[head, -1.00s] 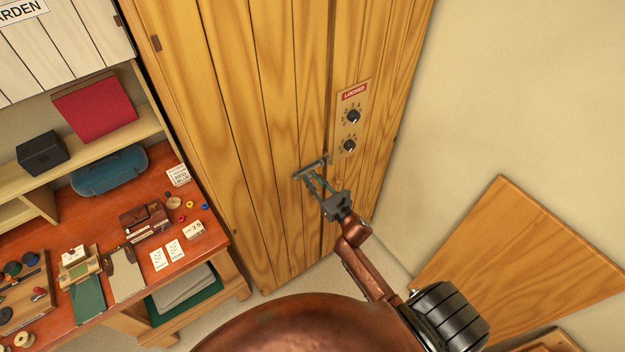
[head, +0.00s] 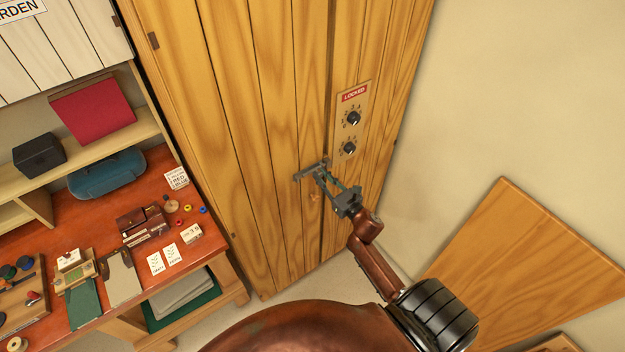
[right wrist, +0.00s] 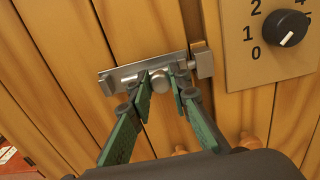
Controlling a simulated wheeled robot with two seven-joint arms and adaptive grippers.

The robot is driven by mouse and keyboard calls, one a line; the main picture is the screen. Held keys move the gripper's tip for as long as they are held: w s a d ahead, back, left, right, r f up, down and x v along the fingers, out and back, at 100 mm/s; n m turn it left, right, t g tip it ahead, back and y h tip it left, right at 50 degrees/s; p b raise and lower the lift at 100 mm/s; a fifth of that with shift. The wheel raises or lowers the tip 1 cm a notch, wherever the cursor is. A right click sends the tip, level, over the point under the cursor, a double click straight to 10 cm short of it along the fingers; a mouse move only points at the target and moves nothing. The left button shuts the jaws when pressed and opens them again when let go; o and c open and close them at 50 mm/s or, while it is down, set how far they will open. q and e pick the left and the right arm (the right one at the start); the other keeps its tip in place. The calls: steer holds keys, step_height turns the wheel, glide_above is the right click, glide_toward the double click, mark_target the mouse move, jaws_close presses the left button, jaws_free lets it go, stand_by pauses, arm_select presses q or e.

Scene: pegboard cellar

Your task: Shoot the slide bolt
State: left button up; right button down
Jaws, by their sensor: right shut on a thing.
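The grey metal slide bolt (head: 309,171) sits on the wooden plank door (head: 225,100), beside the dark seam. In the right wrist view the bolt's plate (right wrist: 122,77) lies at the left and a squarish keeper (right wrist: 204,63) at the right, across the seam. My right gripper (head: 320,175) is at the bolt. In the right wrist view its green fingers (right wrist: 161,80) stand on either side of the round bolt knob (right wrist: 160,82) and are shut on it. The bar appears to run right toward the keeper; how far it enters is unclear. My left gripper is not in view.
A dial panel (head: 343,133) with a red LOCKED label (head: 353,94) is right of the seam, above the bolt. A cluttered red-topped workbench (head: 130,270) stands at left. A wooden board (head: 525,255) is at right. Bare wall lies between door and board.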

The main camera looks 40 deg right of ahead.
steer(key=shift+d, duration=0.25)
steer(key=c, duration=2.2)
jaws_free()
steer(key=o, duration=0.4)
steer(key=shift+s+d, duration=0.1)
steer(key=shift+o, duration=0.2)
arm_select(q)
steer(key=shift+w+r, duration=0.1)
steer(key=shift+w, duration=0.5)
arm_select(e)
steer(key=s, duration=1.2)
steer(key=shift+a, duration=0.2)
